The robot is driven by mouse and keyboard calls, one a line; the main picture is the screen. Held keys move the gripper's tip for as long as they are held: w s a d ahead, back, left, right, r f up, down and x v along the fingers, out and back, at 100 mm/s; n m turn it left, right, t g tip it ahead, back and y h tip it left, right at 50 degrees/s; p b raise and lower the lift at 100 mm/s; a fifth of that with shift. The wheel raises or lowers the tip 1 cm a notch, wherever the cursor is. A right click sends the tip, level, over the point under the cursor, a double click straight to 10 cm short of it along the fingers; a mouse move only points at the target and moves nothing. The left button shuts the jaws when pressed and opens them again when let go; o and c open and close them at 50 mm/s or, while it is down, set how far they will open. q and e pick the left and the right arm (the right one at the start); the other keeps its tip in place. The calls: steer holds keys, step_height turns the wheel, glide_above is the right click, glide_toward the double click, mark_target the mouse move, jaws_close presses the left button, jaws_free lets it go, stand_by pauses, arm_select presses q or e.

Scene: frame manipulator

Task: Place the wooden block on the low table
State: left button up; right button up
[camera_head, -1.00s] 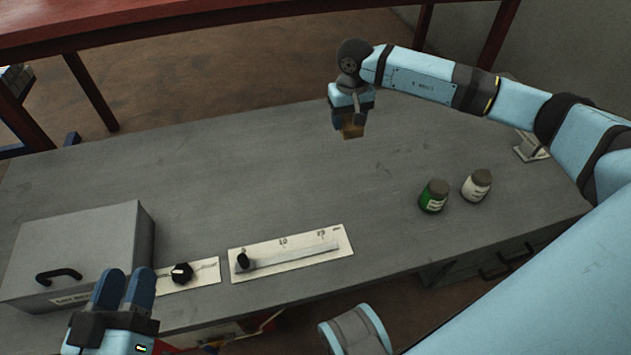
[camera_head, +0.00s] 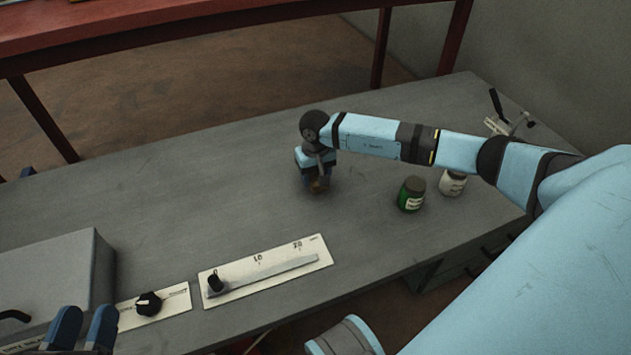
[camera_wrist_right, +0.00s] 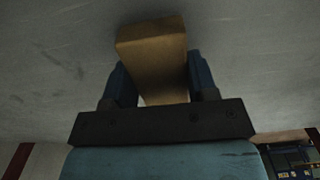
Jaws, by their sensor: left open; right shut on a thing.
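The grey table (camera_head: 210,170), lower than the red one behind it, fills the middle of the head view. My right gripper (camera_head: 316,181) points down at its middle, behind the slider panel. It is shut on the wooden block (camera_head: 318,187), of which only a small brown part shows there. In the right wrist view the block (camera_wrist_right: 153,50) sits between both blue fingers of my right gripper (camera_wrist_right: 160,75), over a grey surface. I cannot tell whether the block touches the table. My left gripper (camera_head: 84,328) is open and empty at the lower left, partly cut off.
A green jar (camera_head: 411,194) and a white jar (camera_head: 452,183) stand right of my right gripper. A slider panel (camera_head: 265,272), a knob panel (camera_head: 152,305) and a grey box (camera_head: 60,280) lie along the front. A lever fixture (camera_head: 511,123) is far right. The table's left middle is clear.

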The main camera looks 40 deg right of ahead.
steer(key=shift+f, duration=1.05)
steer(key=shift+f+b, duration=0.15)
steer(key=shift+b, duration=0.2)
steer(key=o, duration=0.9)
arm_select(q)
steer(key=shift+w+a+r+m, duration=0.1)
steer(key=shift+w+a+m, duration=0.05)
steer(key=shift+w+m, duration=0.2)
arm_select(e)
steer(key=shift+o, duration=0.2)
arm_select(q)
steer(key=shift+r, duration=0.1)
arm_select(e)
steer(key=shift+r, duration=0.2)
